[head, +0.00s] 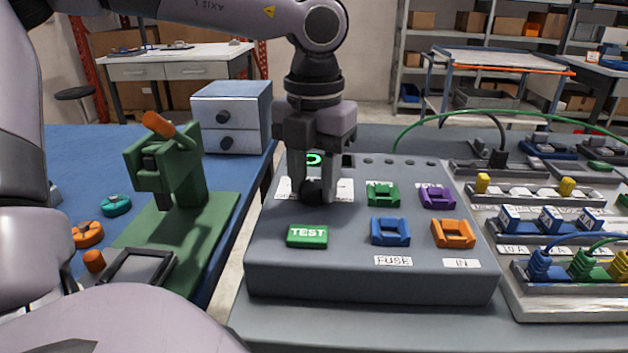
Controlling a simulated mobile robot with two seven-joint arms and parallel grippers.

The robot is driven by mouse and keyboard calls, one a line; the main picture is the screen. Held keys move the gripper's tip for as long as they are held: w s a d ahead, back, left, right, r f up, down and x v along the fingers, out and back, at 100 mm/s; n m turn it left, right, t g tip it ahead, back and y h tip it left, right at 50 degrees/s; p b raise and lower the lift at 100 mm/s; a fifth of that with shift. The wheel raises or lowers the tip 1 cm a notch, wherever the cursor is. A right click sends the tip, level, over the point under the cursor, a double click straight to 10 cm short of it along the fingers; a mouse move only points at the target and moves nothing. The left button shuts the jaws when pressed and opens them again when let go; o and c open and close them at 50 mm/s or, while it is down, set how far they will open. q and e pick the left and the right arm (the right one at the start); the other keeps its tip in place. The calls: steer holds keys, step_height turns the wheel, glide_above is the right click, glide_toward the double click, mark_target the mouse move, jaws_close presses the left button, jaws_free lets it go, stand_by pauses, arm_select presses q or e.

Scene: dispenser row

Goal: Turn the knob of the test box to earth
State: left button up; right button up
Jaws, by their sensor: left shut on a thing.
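The test box (350,271) is a grey sloped console in the middle of the head view. Its dark round knob (314,192) sits at the upper left of its top. My left gripper (315,197) points down from above and is shut on the knob, with a finger on each side. White labels beside the knob are partly covered by the fingers, so their words and the knob's pointing direction cannot be read. A small display above the knob shows a lit green sign (314,159). My right gripper is not in view.
The box also bears a green TEST button (307,236) and green, purple, blue and orange sockets. A green press (175,175) stands at left on the blue mat. Racks with plugs, fuses and cables (560,220) are close at right.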

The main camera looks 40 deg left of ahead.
mark_target(314, 185)
arm_select(q)
steer(key=shift+m, duration=2)
steer(key=o, duration=1.1)
steer(key=shift+c, duration=0.2)
steer(key=shift+r, duration=0.15)
step_height(314, 185, up, 7)
steer(key=shift+p, duration=0.45)
